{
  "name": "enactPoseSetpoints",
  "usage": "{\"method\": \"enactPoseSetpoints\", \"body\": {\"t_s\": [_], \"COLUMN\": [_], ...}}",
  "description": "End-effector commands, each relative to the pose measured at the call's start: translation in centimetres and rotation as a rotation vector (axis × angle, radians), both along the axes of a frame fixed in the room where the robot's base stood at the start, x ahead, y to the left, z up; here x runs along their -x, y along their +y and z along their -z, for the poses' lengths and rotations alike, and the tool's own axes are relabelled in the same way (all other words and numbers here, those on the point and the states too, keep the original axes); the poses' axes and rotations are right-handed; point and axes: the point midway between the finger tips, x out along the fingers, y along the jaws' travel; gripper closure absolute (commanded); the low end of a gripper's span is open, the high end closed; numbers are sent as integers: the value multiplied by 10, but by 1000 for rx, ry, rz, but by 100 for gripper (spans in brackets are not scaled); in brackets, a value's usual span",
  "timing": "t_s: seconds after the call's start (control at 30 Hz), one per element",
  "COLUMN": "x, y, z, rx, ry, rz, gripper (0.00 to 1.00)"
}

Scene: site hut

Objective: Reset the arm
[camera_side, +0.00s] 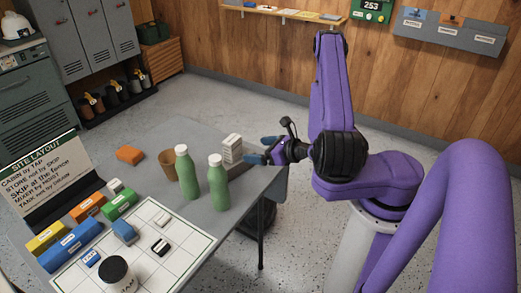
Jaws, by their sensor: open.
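My gripper (262,152) is at the right edge of the grey table (185,135), at the end of my purple arm. Its blue-tipped fingers are open and point left. A white stacked block (232,148) stands just left of the fingers; I cannot tell whether they touch it. I see nothing held between the fingers. Two green bottles with white caps, a rear one (187,175) and a front one (218,185), stand upright near the table's middle.
A brown cup (169,164) and an orange block (130,154) are behind the bottles. A sign (42,165) stands at left.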

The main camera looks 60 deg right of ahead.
Motion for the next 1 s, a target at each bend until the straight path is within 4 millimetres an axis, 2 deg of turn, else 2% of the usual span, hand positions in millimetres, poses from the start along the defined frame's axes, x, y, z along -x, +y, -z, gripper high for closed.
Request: {"method": "enactPoseSetpoints", "body": {"t_s": [0.17, 0.27, 0.4, 0.6, 0.8, 1.0], "x": [-6, -20, -48, -76, -91, -97], "y": [1, 6, 19, 43, 66, 86], "z": [-3, -11, -29, -51, -70, -85], "rx": [14, 54, 154, 338, 539, 729], "ry": [-7, -27, -61, -97, -127, -161], "rz": [-35, -134, -371, -733, -1064, -1335], "gripper": [5, 5, 5, 5, 5, 5]}}
